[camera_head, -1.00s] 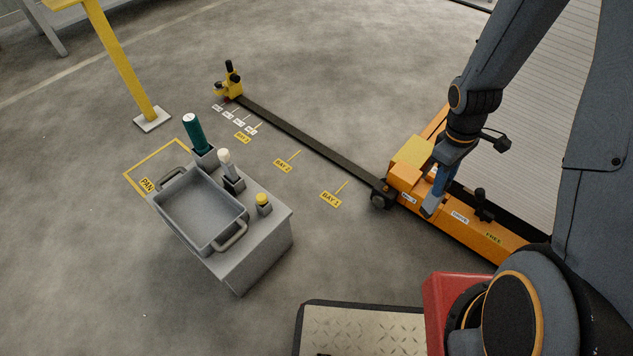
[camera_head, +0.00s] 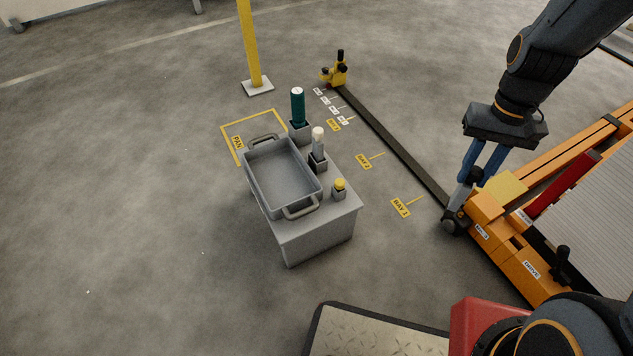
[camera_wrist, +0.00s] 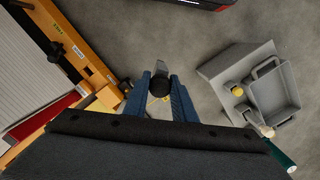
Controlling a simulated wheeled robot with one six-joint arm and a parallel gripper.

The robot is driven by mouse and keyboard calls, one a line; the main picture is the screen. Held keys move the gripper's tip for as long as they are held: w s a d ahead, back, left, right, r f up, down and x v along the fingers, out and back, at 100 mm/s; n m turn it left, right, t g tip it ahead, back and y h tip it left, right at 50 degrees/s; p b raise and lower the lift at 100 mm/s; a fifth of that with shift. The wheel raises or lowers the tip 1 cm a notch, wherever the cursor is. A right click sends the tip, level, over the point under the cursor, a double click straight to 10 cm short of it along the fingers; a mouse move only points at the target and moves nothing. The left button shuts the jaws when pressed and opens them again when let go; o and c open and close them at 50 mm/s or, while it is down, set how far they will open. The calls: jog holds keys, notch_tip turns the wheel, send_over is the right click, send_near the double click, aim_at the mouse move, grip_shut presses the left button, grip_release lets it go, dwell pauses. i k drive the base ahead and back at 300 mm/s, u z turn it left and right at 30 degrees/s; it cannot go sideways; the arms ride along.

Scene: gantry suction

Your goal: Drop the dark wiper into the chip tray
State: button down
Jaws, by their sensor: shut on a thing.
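My gripper (camera_head: 478,175) hangs over the orange gantry end, its two blue fingers pointing down. The chip tray (camera_head: 282,180) is a grey, open pan with two handles, on a grey cabinet left of my gripper. It looks empty. In the wrist view the tray (camera_wrist: 275,93) is at the right, well apart from my fingers.
Beside the tray on the cabinet (camera_head: 320,235) stand a teal cylinder (camera_head: 297,105), a white-topped one (camera_head: 318,143) and a small yellow-capped one (camera_head: 339,188) in holders. A dark rail (camera_head: 400,150) runs to a yellow stop (camera_head: 335,72). A yellow post (camera_head: 250,45) stands behind.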

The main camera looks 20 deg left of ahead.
aim_at(282, 180)
jog(key=u, duration=0.8)
jog(key=i, duration=0.7)
jog(key=u, duration=0.3)
